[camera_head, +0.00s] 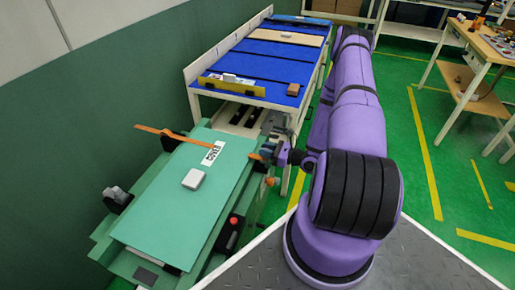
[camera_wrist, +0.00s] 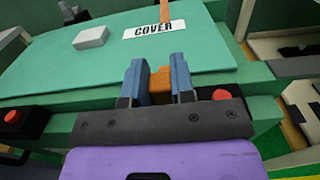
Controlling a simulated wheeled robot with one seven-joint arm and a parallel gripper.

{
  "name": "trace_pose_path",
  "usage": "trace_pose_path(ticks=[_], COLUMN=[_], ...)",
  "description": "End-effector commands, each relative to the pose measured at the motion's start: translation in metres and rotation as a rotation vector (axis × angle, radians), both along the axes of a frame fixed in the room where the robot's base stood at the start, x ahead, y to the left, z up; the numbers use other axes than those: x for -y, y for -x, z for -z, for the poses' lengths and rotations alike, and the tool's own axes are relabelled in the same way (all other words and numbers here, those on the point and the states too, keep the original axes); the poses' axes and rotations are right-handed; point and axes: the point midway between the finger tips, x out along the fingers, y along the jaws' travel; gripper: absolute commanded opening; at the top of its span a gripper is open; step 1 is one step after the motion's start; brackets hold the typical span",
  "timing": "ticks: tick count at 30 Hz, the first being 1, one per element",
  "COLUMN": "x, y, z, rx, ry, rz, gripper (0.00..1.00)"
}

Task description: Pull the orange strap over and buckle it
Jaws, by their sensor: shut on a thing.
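An orange strap (camera_head: 160,132) runs from the far left edge of the green cover (camera_head: 150,215) toward the white COVER label (camera_head: 211,153). It also shows at the top of the wrist view (camera_wrist: 165,12), ending beside the label. My gripper (camera_head: 266,151) is at the cover's right edge. In the wrist view my gripper (camera_wrist: 157,66) is shut on an orange piece (camera_wrist: 160,84) between its blue fingers. I see no strap between this piece and the label, so I cannot tell whether they join. I cannot make out the buckle.
A white block (camera_head: 194,179) lies on the cover. Red buttons (camera_head: 233,221) sit on the bench's near side. A dark fitting (camera_head: 117,198) is at the left edge. A blue-topped table (camera_head: 265,68) stands behind, and a wooden workbench (camera_head: 490,45) at the far right.

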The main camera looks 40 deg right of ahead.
Motion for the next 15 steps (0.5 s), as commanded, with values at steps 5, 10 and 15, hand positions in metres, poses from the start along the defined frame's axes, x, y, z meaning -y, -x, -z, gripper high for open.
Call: trace_pose_path(ticks=[5,10,15], x=[0.0045,0.0048,0.005], y=[0.0068,0.0071,0.007], z=[0.0011,0.0016,0.0018], rx=[-0.006,-0.007,-0.007], ry=[0.002,0.003,0.003], rz=[0.004,0.005,0.005], gripper=[0.0,0.0,0.44])
